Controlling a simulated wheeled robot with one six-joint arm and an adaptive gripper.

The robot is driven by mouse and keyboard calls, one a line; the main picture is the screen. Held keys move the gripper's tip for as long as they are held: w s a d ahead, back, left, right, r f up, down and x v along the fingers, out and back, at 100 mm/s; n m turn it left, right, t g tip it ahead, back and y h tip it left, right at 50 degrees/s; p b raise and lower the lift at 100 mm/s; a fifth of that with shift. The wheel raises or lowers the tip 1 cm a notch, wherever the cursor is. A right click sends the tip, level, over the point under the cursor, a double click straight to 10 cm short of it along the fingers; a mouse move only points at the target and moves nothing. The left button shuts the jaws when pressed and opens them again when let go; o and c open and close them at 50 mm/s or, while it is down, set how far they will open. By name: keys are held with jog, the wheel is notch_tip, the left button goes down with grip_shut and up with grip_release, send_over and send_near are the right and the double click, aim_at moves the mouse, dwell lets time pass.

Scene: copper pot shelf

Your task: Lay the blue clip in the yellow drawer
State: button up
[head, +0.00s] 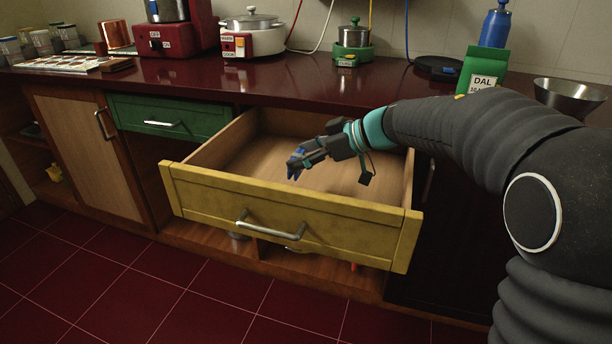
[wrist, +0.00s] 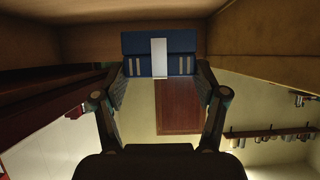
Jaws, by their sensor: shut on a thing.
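The yellow drawer (head: 290,212) is pulled out below the dark red counter, and its wooden inside looks empty. My gripper (head: 298,165) is over the open drawer, near its front panel, at about rim height or just inside. It is shut on the blue clip (head: 295,163), of which only a small part shows in the head view. In the wrist view the blue clip (wrist: 130,66) sits between the fingertips of my gripper (wrist: 160,80), with a white strip across its middle. I cannot tell whether the clip touches the drawer floor.
A shut green drawer (head: 170,116) is to the left, beside a wooden cabinet door (head: 88,150). On the counter (head: 200,78) stand a white cooker (head: 252,38), a small pot (head: 353,35), a green DAL packet (head: 484,70) and a metal bowl (head: 568,97). The drawer's walls surround my gripper.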

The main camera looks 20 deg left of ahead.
jog(key=shift+d+f, duration=0.1)
jog(key=shift+f, duration=3.1)
jog(key=shift+f, duration=0.1)
jog(key=o, duration=0.8)
jog(key=shift+o, duration=0.2)
jog(key=shift+r, duration=0.2)
jog(key=v, duration=0.7)
jog(key=shift+d, duration=0.25)
